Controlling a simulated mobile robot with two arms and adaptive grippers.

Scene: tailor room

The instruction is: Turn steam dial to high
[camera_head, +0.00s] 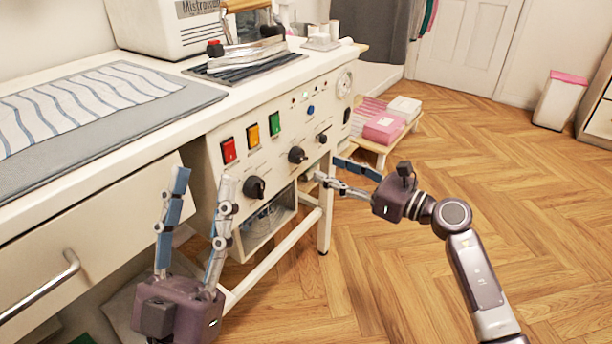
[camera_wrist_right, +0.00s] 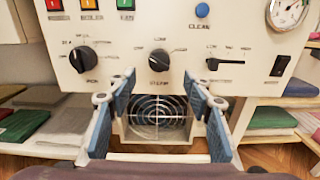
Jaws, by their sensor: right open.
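The steam dial (camera_wrist_right: 159,60) is a black knob at the middle of the white front panel, with a label reading like STEAM under it. It also shows in the head view (camera_head: 297,155). Small setting marks surround it; which one it points to is too small to tell. My right gripper (camera_wrist_right: 160,78) is open and empty, its blue fingertips apart, just below and to either side of the dial. In the head view the right gripper (camera_head: 328,169) is near the panel, below and right of this dial. My left gripper (camera_head: 204,176) is open and empty, in front of the drawer.
A second black dial (camera_wrist_right: 78,59) is left of the steam dial, and a black lever (camera_wrist_right: 225,63) is right. A fan grille (camera_wrist_right: 155,115) lies below. A pressure gauge (camera_wrist_right: 287,12) and blue button (camera_wrist_right: 202,10) are above. A table leg (camera_head: 325,220) stands below the panel.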

